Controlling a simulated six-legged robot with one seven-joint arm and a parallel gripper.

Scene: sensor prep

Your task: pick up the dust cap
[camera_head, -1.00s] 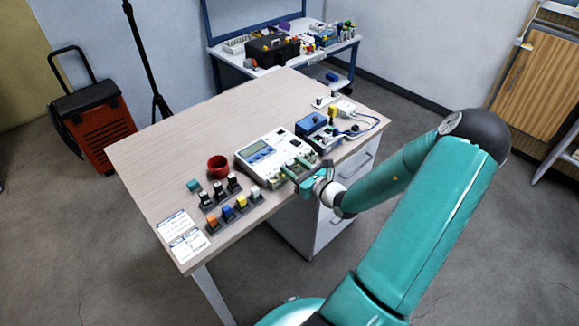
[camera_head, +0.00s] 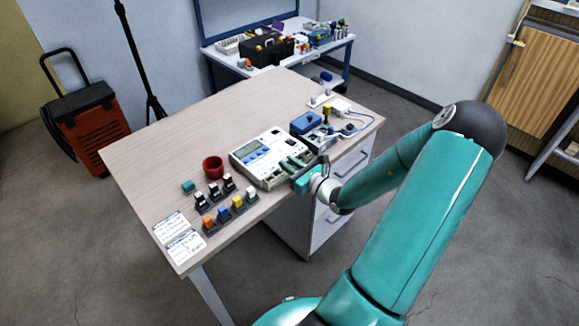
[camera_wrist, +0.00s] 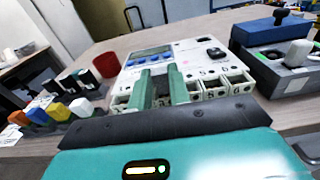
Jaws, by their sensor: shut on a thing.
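My gripper (camera_head: 293,165) is at the near right edge of the white test unit (camera_head: 262,155) on the desk. In the wrist view, its two green fingers (camera_wrist: 161,82) reach forward over the unit's row of sockets, a narrow gap between them. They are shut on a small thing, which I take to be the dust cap. The cap itself is mostly hidden between the fingers, and I cannot tell whether it still touches a socket. The test unit also shows in the wrist view (camera_wrist: 190,55), with its display and blue buttons behind the fingers.
A blue-topped box (camera_head: 307,122) with a cable stands right of the unit. A red cup (camera_head: 213,167), a teal block (camera_head: 188,186) and racks of coloured plugs (camera_head: 229,209) are to the left. Paper labels (camera_head: 180,237) lie near the front corner. The desk's far left is clear.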

